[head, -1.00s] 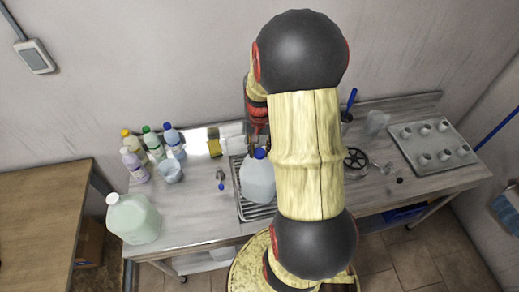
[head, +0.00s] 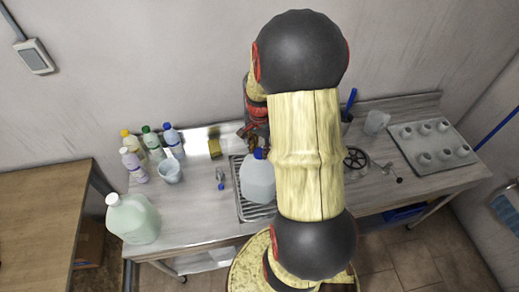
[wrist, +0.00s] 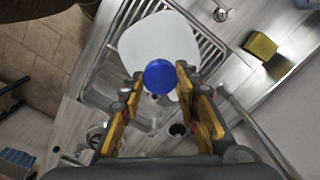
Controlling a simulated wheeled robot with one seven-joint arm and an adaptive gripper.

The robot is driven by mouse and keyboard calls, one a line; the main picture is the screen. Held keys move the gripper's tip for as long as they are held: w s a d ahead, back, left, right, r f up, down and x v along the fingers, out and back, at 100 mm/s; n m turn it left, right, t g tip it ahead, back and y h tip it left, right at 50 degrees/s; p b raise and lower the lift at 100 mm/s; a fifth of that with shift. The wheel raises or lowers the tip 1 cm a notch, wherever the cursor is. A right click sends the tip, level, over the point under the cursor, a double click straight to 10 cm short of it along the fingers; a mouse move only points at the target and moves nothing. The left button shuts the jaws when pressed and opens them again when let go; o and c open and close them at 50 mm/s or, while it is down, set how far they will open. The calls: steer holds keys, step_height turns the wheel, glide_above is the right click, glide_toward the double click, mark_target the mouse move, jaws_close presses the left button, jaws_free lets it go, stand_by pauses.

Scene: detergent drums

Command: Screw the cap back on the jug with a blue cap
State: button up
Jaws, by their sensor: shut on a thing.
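The translucent white jug (head: 257,182) stands on the ribbed drainboard, mostly beside my arm in the head view. Its pale body fills the top of the wrist view (wrist: 160,42). The blue cap (wrist: 159,76) sits over the jug's top, and it also shows in the head view (head: 259,154). My gripper (wrist: 160,84) is shut on the blue cap, with one finger on each side. The cap hides the jug's neck, so I cannot tell how its thread sits.
A big pale-green jug (head: 132,218) with a white cap stands at the left. Several bottles and a clear cup (head: 169,171) stand behind it. A yellow sponge (head: 214,148) and a tap (head: 221,178) are nearby. A tray of small cups (head: 432,142) is at right.

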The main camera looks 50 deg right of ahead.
steer(key=shift+f, duration=0.1)
steer(key=m, duration=0.3)
steer(key=shift+m, duration=0.4)
steer(key=o, duration=0.8)
steer(key=shift+m, duration=0.3)
steer(key=o, duration=0.5)
steer(key=o, duration=0.4)
steer(key=shift+r+p, duration=2.6)
steer(key=shift+r, duration=1.5)
